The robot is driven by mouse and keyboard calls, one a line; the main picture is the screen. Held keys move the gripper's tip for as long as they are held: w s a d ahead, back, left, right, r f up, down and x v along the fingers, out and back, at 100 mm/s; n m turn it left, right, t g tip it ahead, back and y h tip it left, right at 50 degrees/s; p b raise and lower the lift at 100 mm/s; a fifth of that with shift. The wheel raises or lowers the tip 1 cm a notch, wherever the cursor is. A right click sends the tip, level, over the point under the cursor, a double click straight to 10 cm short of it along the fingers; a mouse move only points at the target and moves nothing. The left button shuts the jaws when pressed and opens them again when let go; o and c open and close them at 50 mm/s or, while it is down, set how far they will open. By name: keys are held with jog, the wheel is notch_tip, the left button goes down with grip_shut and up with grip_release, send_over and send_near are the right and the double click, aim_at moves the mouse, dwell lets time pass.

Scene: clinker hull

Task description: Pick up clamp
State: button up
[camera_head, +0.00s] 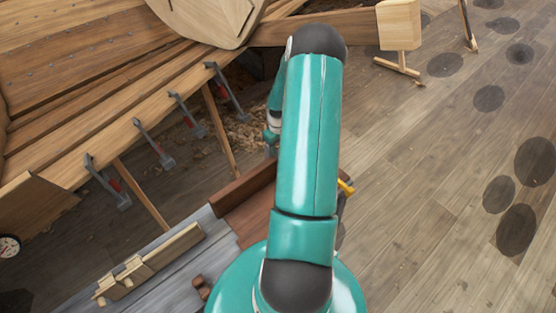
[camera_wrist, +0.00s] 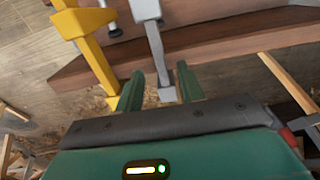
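In the wrist view, a grey metal clamp (camera_wrist: 148,12) is at the top middle, its bar running down toward my gripper (camera_wrist: 160,70). My gripper's two green fingers are apart, with the lower end of the grey bar showing between them and gaps on both sides. I cannot tell how deep the bar is between the fingers. A yellow clamp (camera_wrist: 84,24) stands just left, its bar passing close to the left finger. In the head view, a bit of yellow (camera_head: 346,187) shows beside my arm; my arm hides the grey clamp and the fingertips.
A brown plank (camera_wrist: 225,35) lies behind the clamps. In the head view, several grey clamps with red handles (camera_head: 154,144) hang along the hull's plank edge (camera_head: 110,150). Wood pieces (camera_head: 150,265) lie on a grey bench at lower left. The floor (camera_head: 420,200) at right is open.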

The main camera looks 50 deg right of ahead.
jog(key=shift+f, duration=1.5)
grip_shut()
jog(key=shift+r, duration=0.1)
